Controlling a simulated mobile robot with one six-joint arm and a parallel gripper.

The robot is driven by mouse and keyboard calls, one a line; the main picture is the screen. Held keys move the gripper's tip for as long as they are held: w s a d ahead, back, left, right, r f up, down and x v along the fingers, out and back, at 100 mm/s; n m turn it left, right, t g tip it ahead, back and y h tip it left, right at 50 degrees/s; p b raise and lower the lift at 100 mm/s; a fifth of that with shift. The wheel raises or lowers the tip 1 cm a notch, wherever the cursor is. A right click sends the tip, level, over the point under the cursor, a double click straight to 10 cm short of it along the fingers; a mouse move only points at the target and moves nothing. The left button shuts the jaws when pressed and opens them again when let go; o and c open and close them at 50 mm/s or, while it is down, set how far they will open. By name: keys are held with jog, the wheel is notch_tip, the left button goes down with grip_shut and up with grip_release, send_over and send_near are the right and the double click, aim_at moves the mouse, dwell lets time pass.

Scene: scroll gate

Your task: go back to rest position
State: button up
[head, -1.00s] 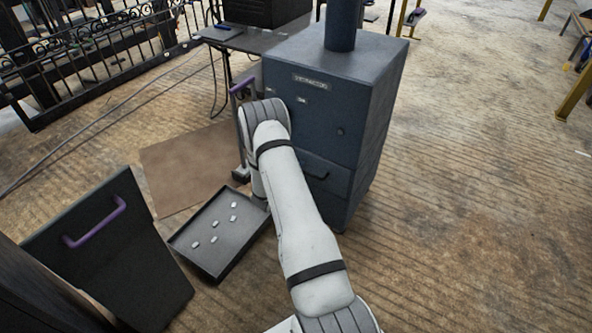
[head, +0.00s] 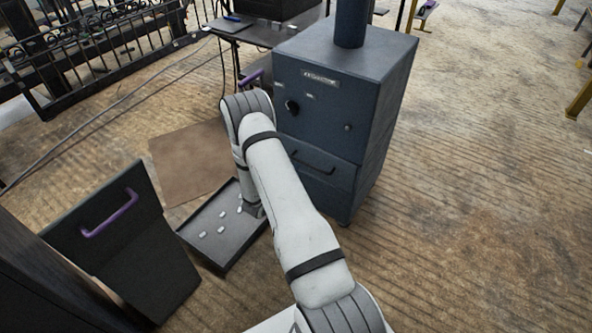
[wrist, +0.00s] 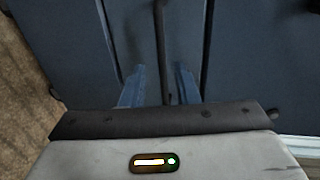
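My gripper (wrist: 158,88) shows in the wrist view with two bluish fingers apart and open. A dark bar (wrist: 160,30), seemingly the drawer handle, runs upright in that picture and appears between the fingers; I cannot tell whether they touch it. In the head view my pale arm reaches up from the bottom right, bends at the elbow, and hangs down over the tray edge. The fingertips are hidden there. The blue-grey furnace cabinet (head: 385,110) stands right of the bent arm, with a dark drawer handle (head: 312,163) on its lower front.
A shallow black tray (head: 205,262) holding several small pale pieces lies on the floor beneath the arm. A dark box with a purple handle (head: 110,216) stands at left. A brown mat (head: 185,165) lies behind the tray.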

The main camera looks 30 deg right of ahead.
dwell(0.3)
jog(key=s+a+r+m+g+y+p, duration=0.1)
jog(key=s+r+m+g+p, duration=0.25)
jog(key=r+m, duration=0.6)
jog(key=s+a+r+m+g+p, duration=0.15)
jog(key=s+r+m+p, duration=0.3)
jog(key=r, duration=0.95)
jog(key=s+r+m+g+y+p, duration=0.1)
jog(key=s+r+m+g+p, duration=0.35)
jog(key=r, duration=0.75)
jog(key=s+a+r+m+t+y+p, duration=0.2)
jog(key=s+a+r+m+y+p, duration=0.4)
jog(key=r+m, duration=0.5)
jog(key=s+a+r+m+t+y+p, duration=0.3)
jog(key=s+a+r+m+y+p, duration=0.2)
jog(key=s+a+r+m+p, duration=0.3)
jog(key=s+a+r+m, duration=0.3)
jog(key=a+r+m, duration=0.1)
jog(key=r, duration=0.3)
jog(key=shift+a+y+p, duration=0.35)
jog(key=shift+a+y, duration=0.05)
jog(key=shift+a, duration=0.3)
jog(key=shift+c, duration=0.5)
